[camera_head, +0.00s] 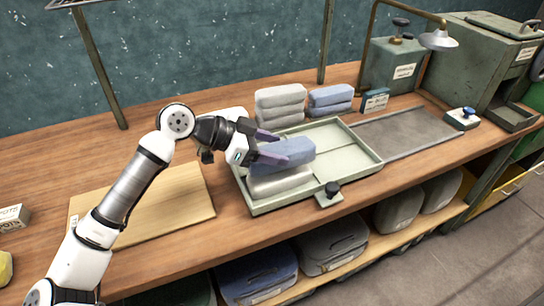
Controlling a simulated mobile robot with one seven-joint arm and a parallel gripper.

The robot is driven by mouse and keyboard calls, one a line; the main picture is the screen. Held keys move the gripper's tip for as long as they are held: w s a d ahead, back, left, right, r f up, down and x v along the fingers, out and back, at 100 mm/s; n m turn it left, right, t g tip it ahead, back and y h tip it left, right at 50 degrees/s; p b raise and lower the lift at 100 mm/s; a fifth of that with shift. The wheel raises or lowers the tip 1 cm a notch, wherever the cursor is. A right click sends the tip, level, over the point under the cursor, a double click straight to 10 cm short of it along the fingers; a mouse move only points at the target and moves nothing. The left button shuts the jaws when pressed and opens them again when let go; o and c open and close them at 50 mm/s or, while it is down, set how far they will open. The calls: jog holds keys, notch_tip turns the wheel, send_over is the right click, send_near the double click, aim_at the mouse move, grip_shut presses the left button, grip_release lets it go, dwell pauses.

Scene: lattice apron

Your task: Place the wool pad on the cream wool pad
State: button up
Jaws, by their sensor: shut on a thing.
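My gripper (268,148) reaches in from the left with its fingers shut on a blue-grey wool pad (291,152). The held pad is over the left part of a pale green tray. A cream wool pad (281,182) lies in the tray directly below it, its top mostly hidden by the held pad. The two look very close; I cannot tell whether they touch.
The shallow tray (350,150) has a divider and a dark-knobbed clamp (330,192) at its front edge. A pale stack (281,100) and a blue stack (331,97) of pads stand behind it.

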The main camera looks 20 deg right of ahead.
jog(key=shift+f, duration=1.65)
jog(key=shift+f, duration=0.2)
jog(key=o, duration=1)
jog(key=shift+r, duration=0.1)
jog(key=shift+r, duration=0.15)
jog(key=shift+a, duration=0.25)
jog(key=b+v, duration=0.2)
jog(key=v, duration=0.9)
jog(key=shift+a+b, duration=0.2)
jog(key=shift+b, duration=0.15)
jog(key=shift+r, duration=0.15)
